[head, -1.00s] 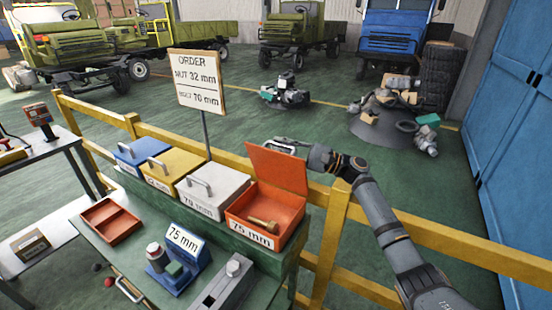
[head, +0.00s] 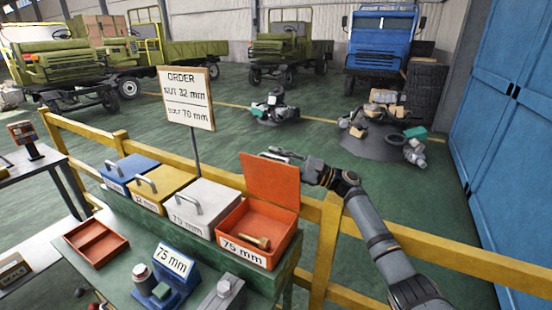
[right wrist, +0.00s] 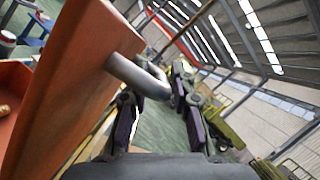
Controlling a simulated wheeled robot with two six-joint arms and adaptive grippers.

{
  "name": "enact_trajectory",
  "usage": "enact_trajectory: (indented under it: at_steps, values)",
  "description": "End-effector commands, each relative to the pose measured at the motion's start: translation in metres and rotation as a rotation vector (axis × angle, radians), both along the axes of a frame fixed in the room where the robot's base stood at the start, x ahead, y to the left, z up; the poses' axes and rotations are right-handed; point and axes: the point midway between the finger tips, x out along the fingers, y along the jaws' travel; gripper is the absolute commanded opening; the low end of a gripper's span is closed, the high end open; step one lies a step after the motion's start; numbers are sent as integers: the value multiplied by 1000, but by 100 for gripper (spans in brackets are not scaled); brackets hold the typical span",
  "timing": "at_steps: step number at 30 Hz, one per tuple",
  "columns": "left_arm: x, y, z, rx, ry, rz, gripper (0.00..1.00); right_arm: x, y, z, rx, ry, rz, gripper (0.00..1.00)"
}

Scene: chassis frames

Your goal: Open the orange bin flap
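The orange bin (head: 257,243) stands at the right end of the bin row, with a "75 mm" label and a bolt (head: 261,243) inside. Its orange flap (head: 270,181) stands raised, roughly upright at the back. In the right wrist view the flap (right wrist: 75,75) fills the left side, with its grey handle (right wrist: 140,76) sticking out. My right gripper (head: 287,156) is behind the flap's upper edge, at the handle. In the right wrist view its fingers (right wrist: 160,122) are apart, with the handle's end close to their tips. My left gripper is out of view.
Closed blue (head: 129,170), yellow (head: 166,187) and white (head: 203,205) bins stand left of the orange one. An order sign (head: 187,97) rises behind them. A yellow rail (head: 327,245) runs behind the bench. An orange tray (head: 96,243) and a blue 75 mm device (head: 172,263) sit in front.

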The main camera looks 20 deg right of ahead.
Motion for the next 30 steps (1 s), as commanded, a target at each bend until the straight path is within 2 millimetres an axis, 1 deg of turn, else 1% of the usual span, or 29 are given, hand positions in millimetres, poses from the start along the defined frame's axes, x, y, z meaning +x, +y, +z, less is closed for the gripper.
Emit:
enact_trajectory:
  at_steps: [10,14,17,24,27,30]
  values:
    - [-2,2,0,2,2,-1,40,-1,-1,0,0,-1,0,36]
    - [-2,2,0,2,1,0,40,-8,-12,-5,-3,2,-1,36]
    - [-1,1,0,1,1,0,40,-20,-30,-11,-6,4,-3,36]
    - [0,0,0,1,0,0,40,-59,-84,-11,-6,5,-2,36]
    - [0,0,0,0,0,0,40,-72,-101,-9,-5,3,-2,36]
    - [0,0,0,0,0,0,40,-80,-112,-9,-2,2,0,36]
